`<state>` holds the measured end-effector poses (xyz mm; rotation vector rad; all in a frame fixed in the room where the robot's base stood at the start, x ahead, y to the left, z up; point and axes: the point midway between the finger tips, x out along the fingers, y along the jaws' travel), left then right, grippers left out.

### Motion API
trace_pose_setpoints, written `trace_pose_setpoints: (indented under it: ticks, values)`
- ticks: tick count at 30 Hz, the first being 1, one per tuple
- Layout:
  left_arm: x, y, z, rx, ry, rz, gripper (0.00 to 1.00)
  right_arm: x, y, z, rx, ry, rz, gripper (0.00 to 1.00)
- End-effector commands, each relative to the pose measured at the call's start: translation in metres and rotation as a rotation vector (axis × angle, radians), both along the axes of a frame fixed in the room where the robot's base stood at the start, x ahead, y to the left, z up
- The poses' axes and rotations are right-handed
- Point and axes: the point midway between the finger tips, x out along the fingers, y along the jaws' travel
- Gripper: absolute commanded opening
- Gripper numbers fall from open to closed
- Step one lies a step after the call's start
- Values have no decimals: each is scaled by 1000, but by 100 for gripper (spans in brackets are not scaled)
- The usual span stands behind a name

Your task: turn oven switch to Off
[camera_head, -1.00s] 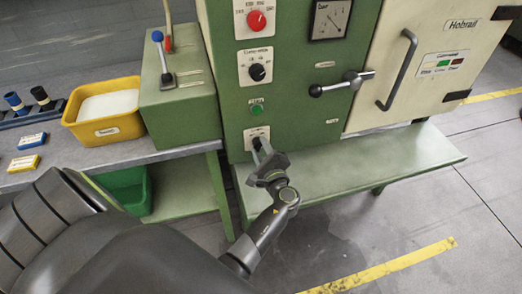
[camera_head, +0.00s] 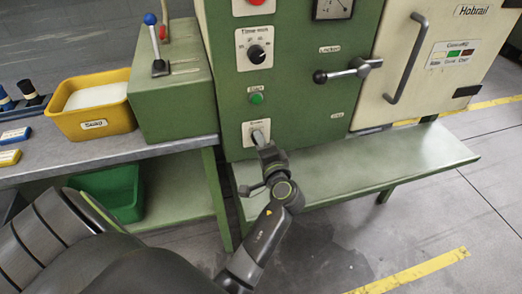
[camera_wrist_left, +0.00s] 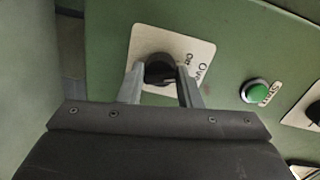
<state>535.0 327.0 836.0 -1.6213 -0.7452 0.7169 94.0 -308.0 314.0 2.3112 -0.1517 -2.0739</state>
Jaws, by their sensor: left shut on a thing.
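The oven switch is a black rotary knob (camera_wrist_left: 158,70) on a white label plate (camera_wrist_left: 197,50), low on the green machine panel (camera_head: 290,110). In the head view, its white plate (camera_head: 248,128) shows just above my gripper, and the knob is mostly hidden. My left gripper (camera_head: 261,138) reaches up to this plate. In the left wrist view, the two fingers of my left gripper (camera_wrist_left: 160,88) stand on either side of the knob and are shut on it. The knob's exact setting cannot be read. My right gripper is not in view.
Above the switch are a green start button (camera_head: 256,98) and a black timer knob (camera_head: 257,54). A lever handle (camera_head: 345,70) sticks out to the right. A green bench (camera_head: 400,150) lies below. A yellow bin (camera_head: 72,122) stands on the left table.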

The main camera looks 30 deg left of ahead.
Motion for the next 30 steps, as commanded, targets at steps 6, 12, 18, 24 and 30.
trace_pose_setpoints:
  ticks: [6, 12, 18, 24, 30]
  values:
    - [0, 0, 2, -69, -91, 0, 8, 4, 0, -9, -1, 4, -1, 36]
    - [0, 1, 3, -103, -132, 0, 8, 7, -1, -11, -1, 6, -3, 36]
    - [0, 1, 4, -114, -145, 0, 8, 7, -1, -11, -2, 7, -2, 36]
    - [1, 1, 5, -114, -146, -1, 8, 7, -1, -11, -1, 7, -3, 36]
    - [1, 1, 5, -113, -146, -1, 43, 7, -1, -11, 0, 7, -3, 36]
